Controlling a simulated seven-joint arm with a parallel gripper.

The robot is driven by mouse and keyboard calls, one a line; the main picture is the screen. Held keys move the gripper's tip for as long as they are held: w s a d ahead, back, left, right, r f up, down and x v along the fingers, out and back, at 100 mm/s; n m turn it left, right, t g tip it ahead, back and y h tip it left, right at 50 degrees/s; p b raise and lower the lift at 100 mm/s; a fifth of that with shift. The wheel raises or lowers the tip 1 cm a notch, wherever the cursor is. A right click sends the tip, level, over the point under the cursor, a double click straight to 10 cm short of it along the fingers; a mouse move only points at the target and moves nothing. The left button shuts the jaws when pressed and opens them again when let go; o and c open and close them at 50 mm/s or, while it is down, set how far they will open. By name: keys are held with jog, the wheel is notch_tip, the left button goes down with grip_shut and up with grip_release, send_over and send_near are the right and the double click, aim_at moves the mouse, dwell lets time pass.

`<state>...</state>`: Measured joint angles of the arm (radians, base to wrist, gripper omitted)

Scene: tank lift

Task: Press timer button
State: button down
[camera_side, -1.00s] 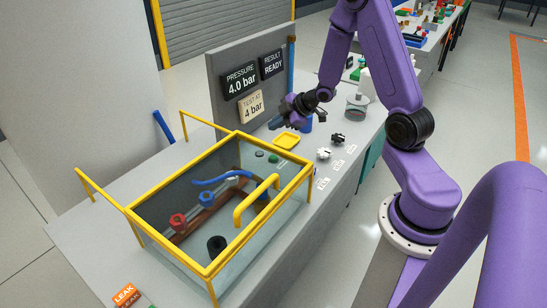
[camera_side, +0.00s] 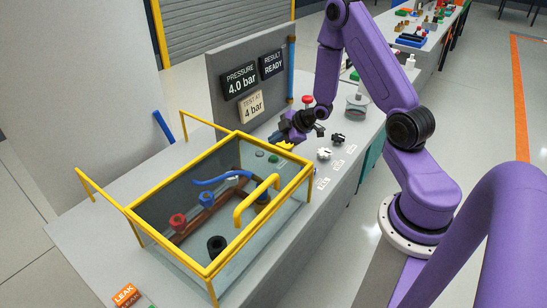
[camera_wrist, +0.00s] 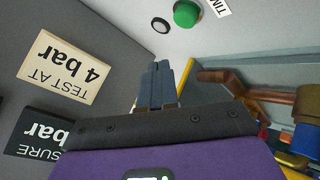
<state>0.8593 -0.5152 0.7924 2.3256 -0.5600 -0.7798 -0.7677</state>
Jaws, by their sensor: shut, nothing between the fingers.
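The timer button is a green round button (camera_wrist: 187,13) on a light surface at the top of the wrist view, beside a partly cut-off label reading "TIM" (camera_wrist: 217,6). In the side view a small green button (camera_side: 273,158) shows near the tank's far end. My gripper (camera_side: 275,138) is shut and empty, just behind the tank's far rim and near the buttons. In the wrist view its closed fingers (camera_wrist: 158,68) point toward the button, with a visible gap between them. I cannot tell their exact height above it.
The yellow-framed tank (camera_side: 207,268) stands close in front of my gripper. A grey panel (camera_side: 222,66) with pressure and result displays rises behind. A red knob (camera_side: 307,99) and small fittings (camera_side: 323,153) stand to the right.

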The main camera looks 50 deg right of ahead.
jog(key=shift+f, duration=1.9)
jog(key=shift+f, duration=0.1)
dwell(0.6)
jog(key=shift+f, duration=0.3)
jog(key=shift+f, duration=0.5)
dwell(0.8)
jog(key=shift+r, duration=0.95)
jog(key=shift+r, duration=0.1)
jog(key=shift+r, duration=2.4)
